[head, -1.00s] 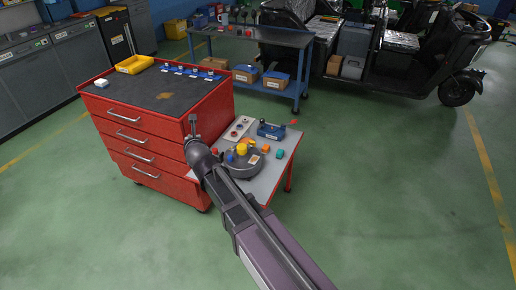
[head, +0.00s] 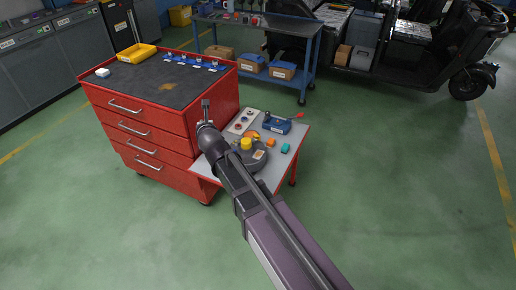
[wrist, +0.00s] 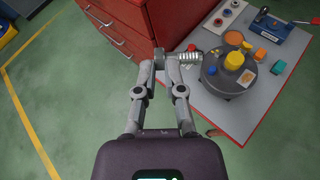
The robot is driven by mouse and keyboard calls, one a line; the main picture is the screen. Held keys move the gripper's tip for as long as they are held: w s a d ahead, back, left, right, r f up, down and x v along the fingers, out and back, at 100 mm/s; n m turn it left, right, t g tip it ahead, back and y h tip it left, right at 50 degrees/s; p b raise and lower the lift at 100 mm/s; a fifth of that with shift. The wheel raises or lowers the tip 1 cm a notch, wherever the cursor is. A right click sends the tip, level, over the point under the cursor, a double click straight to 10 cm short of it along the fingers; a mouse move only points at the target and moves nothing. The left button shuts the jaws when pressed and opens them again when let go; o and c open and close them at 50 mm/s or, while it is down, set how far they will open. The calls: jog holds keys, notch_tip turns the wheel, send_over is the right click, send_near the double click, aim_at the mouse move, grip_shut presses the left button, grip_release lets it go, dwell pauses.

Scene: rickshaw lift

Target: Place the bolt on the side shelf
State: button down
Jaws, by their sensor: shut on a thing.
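The bolt (wrist: 188,56) is a silvery, threaded piece at my gripper's fingertips in the wrist view. It lies sideways and points right. My gripper (wrist: 163,58) is shut on it. In the head view my gripper (head: 206,112) is in front of the red cabinet's right side, at the left end of the side shelf. The side shelf (head: 297,137) is a grey plate with a red edge on the cabinet's right; it also shows in the wrist view (wrist: 242,122). The bolt appears above the shelf's left edge; the height gap is unclear. My arm hides part of the shelf.
A dark round turntable (wrist: 232,78) with a yellow piece stands on the shelf. Orange and teal blocks (head: 286,148), a blue vise (head: 277,125) and a pale plate with buttons (head: 243,121) lie around it. The red cabinet (head: 160,125) stands left. Some bare shelf shows at the front.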

jog(key=s+d+f+m+h+b, duration=0.2)
jog(key=d+f+b, duration=0.4)
jog(key=f+b, duration=0.6)
jog(key=s+d+f+m+h+b, duration=0.2)
jog(key=d+f+m+h+b, duration=0.2)
jog(key=f+b, duration=0.9)
jog(key=s+d+f+m+h+b, duration=0.2)
jog(key=d+f+m+h+b, duration=0.1)
jog(key=d+f+b, duration=0.7)
jog(key=shift+f+h+b, duration=0.9)
jog(key=shift+f+b, duration=0.45)
jog(key=shift+b, duration=0.1)
jog(key=shift+w, duration=0.1)
jog(key=b, duration=0.1)
send_near(265, 178)
jog(key=shift+w+d+r, duration=0.65)
jog(key=shift+w+r, duration=0.2)
jog(key=shift+w, duration=0.1)
jog(key=shift+w, duration=0.1)
jog(key=shift+w, duration=0.3)
jog(key=shift+w+f+b, duration=0.3)
jog(key=shift+f+b, duration=0.25)
jog(key=shift+b, duration=0.15)
jog(key=shift+f+b, duration=1.25)
jog(key=shift+b, duration=0.05)
